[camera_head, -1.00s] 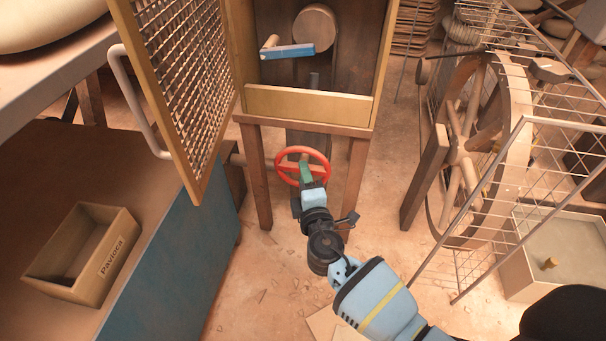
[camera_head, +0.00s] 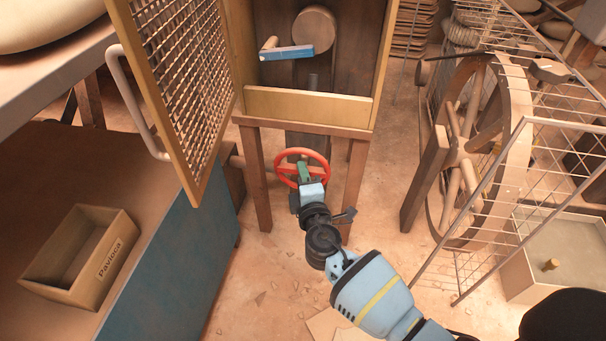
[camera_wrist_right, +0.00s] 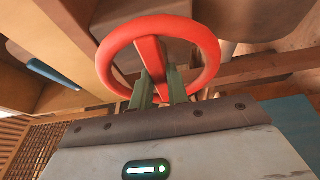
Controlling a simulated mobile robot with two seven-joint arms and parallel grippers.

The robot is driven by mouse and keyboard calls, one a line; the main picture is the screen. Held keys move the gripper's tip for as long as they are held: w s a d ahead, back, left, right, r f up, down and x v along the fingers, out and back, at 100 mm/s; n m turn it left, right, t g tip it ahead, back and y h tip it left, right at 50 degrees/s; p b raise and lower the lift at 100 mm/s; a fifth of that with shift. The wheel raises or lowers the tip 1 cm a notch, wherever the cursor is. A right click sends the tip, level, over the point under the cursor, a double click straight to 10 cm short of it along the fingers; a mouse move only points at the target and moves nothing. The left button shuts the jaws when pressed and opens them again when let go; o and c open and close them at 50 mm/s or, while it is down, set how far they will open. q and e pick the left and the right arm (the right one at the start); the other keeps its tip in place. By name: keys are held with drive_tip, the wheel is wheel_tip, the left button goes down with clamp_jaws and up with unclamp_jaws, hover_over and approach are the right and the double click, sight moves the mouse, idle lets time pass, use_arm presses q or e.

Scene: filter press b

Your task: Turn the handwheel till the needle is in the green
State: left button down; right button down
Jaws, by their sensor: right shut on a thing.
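The red handwheel (camera_head: 326,163) sits low between the legs of a wooden stand, below an open cabinet. My right gripper (camera_head: 304,170) reaches it from the front, shut on the wheel. In the right wrist view the handwheel's rim (camera_wrist_right: 108,52) rings the fingertips. The two green fingers (camera_wrist_right: 160,88) stand on either side of a red spoke (camera_wrist_right: 151,57), near the lower part of the rim. I see no gauge, needle or green zone in either view. My left gripper is not in view.
A mesh door (camera_head: 180,80) with a grey handle stands open at left. Inside the cabinet (camera_head: 310,105) is a blue-faced crank arm. A box marked Pavloca (camera_head: 105,262) lies on the left bench. A wire cage and large wooden wheel (camera_head: 515,150) stand at right.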

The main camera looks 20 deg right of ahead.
use_arm(q)
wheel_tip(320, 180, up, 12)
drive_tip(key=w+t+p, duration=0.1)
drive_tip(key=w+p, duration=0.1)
drive_tip(key=p, duration=0.9)
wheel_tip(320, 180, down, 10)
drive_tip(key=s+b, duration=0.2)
drive_tip(key=b, duration=0.6)
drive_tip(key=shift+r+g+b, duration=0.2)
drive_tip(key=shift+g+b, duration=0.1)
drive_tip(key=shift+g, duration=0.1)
use_arm(e)
drive_tip(key=shift+w+a+n+g+h, duration=0.15)
drive_tip(key=shift+n+g+h, duration=1.4)
drive_tip(key=shift+n, duration=2.6)
drive_tip(key=shift+w+a+n+g+h, duration=0.15)
drive_tip(key=shift+n+g+h, duration=1.35)
drive_tip(key=shift+n, duration=2.6)
drive_tip(key=shift+a+n+g+h, duration=0.2)
drive_tip(key=shift+n+g+h, duration=0.75)
drive_tip(key=shift+n+h, duration=2.15)
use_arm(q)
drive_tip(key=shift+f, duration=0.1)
use_arm(e)
drive_tip(key=shift+n+y, duration=0.95)
drive_tip(key=shift+n, duration=0.3)
